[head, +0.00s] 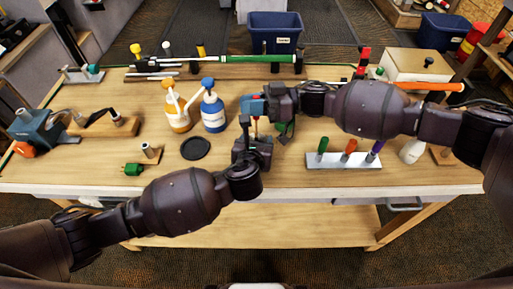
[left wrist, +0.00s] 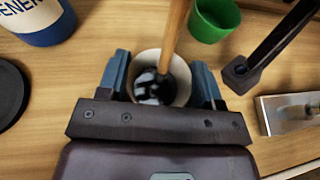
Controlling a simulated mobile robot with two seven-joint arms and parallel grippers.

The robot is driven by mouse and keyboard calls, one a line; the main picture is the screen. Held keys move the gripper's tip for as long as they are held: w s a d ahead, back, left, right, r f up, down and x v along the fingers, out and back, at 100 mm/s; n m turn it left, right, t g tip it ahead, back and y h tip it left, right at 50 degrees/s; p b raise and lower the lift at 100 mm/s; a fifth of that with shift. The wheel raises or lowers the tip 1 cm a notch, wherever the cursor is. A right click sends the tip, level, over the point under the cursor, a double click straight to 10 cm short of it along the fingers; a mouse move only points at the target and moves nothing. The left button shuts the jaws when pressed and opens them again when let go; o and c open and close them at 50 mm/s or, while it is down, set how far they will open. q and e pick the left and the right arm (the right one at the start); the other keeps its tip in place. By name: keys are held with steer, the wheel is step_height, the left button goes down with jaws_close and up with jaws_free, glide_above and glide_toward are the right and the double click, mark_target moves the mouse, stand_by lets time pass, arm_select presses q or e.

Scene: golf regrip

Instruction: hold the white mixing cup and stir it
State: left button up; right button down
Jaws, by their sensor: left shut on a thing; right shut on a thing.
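The white mixing cup (left wrist: 184,78) sits between the two blue fingers of my left gripper (left wrist: 162,85) in the left wrist view. Dark liquid shows inside it. A wooden stick (left wrist: 175,28) stands in the cup, slightly tilted, its lower end in the liquid. In the head view my left gripper (head: 250,132) is low over the front middle of the table, and the cup is mostly hidden there. My right gripper (head: 256,105) is just above it, shut on the stick's upper part, which is mostly hidden.
A green cup (left wrist: 214,18) stands close beside the white cup. An orange-labelled bottle (head: 177,112) and a blue-labelled bottle (head: 213,112) stand to the left, behind a black disc (head: 195,148). A white rack (head: 343,161) with coloured handles is at the right.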

steer(key=shift+r, duration=1.65)
arm_select(q)
steer(key=o, duration=1)
steer(key=v, duration=1.2)
steer(key=shift+s+f, duration=0.1)
steer(key=shift+s, duration=0.05)
arm_select(e)
steer(key=shift+f, duration=0.1)
